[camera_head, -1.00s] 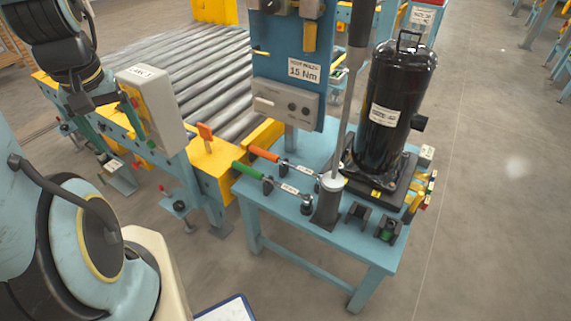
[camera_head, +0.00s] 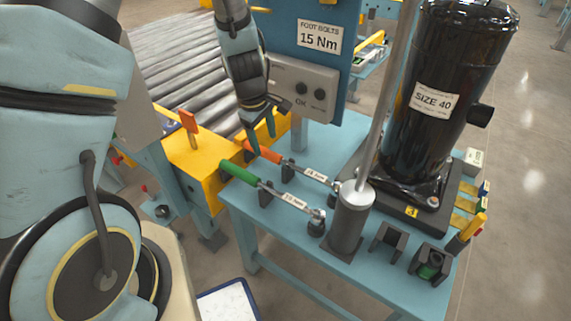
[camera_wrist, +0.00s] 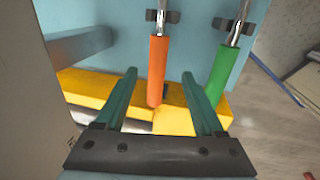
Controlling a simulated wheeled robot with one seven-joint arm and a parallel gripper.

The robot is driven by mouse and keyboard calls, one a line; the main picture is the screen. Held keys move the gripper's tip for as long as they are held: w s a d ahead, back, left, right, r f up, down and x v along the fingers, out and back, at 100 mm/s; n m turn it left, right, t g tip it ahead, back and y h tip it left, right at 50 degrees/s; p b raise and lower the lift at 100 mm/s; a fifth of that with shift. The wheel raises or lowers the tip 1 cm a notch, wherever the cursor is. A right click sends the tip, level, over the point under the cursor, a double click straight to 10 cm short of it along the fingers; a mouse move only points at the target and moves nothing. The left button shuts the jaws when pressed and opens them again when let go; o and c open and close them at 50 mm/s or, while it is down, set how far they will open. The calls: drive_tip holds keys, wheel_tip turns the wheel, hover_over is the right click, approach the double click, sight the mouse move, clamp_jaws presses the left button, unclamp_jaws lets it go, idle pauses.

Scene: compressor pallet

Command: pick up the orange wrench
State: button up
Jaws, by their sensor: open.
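The orange wrench (camera_head: 268,153) lies in dark holders on the blue table, its orange handle pointing left and its metal shaft toward the grey post. In the wrist view its orange handle (camera_wrist: 157,70) stands between my two fingers, with the metal shaft above it. My gripper (camera_head: 262,140) is open over the end of that handle; in the wrist view its green fingers (camera_wrist: 163,92) lie one on each side of the handle. I cannot tell if either touches it. A green-handled wrench (camera_head: 240,172) lies beside it, nearer the camera, just outside the right finger in the wrist view (camera_wrist: 219,75).
A black compressor (camera_head: 440,100) stands on the table behind a grey post (camera_head: 352,215). A blue panel with a grey control box (camera_head: 305,88) rises close beside my gripper. A yellow block (camera_head: 200,160) adjoins the table's left edge. Small dark holders (camera_head: 388,240) sit at the front right.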

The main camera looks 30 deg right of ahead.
sight(269, 152)
drive_tip(key=f, duration=0.2)
drive_tip(key=d+f, duration=0.1)
drive_tip(key=f, duration=0.2)
drive_tip(key=f+b, duration=0.1)
drive_tip(key=f, duration=0.1)
drive_tip(key=shift+w+d+f, duration=0.15)
drive_tip(key=shift+w+d, duration=0.2)
clamp_jaws()
idle(0.5)
